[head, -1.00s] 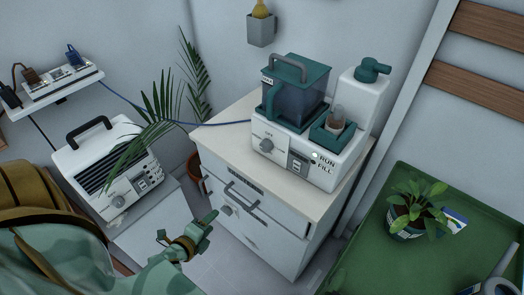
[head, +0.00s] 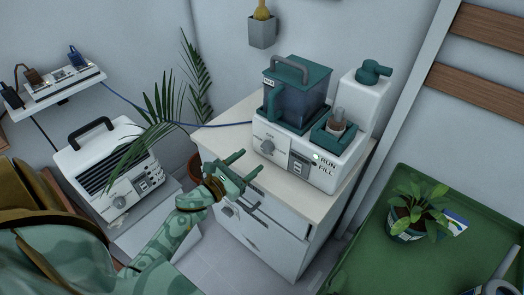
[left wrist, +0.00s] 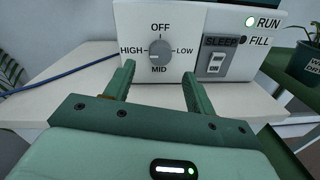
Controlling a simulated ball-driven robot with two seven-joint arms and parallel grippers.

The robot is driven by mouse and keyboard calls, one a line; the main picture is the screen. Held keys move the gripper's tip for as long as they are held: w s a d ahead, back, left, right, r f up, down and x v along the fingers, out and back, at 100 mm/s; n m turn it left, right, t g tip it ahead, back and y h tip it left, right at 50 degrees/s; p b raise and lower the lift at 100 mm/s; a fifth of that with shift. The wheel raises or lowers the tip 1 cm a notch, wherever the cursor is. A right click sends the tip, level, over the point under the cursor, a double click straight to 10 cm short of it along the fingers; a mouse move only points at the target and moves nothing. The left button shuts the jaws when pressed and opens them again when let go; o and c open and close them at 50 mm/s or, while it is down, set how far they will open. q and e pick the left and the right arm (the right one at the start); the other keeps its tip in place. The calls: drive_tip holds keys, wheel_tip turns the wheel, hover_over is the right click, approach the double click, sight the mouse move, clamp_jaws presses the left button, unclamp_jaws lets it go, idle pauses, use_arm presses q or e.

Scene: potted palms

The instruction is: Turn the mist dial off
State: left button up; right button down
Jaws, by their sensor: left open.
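The mist dial (head: 267,147) is a round grey knob on the white front of the humidifier (head: 312,150), which stands on the cabinet. In the left wrist view the dial (left wrist: 160,51) sits among the labels OFF at top, LOW at right, MID at bottom and HIGH at left. I cannot clearly tell where its pointer is set. My left gripper (head: 250,164) is open and empty in front of the dial, fingers towards it and apart from it. In the left wrist view the left gripper (left wrist: 158,74) has its fingertips either side of and below the dial. My right gripper is not in view.
A sleep switch (left wrist: 215,64) is right of the dial, and the RUN light (left wrist: 250,22) is lit. The cabinet top (head: 222,140) is clear before the humidifier. A white heater-like unit (head: 108,165) and palm (head: 165,115) are left; a green table (head: 375,245) is right.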

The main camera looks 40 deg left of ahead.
sight(264, 150)
use_arm(q)
drive_tip(key=w, duration=0.4)
drive_tip(key=w+d, duration=0.1)
drive_tip(key=w, duration=0.1)
drive_tip(key=shift+w, duration=0.3)
drive_tip(key=c, duration=1)
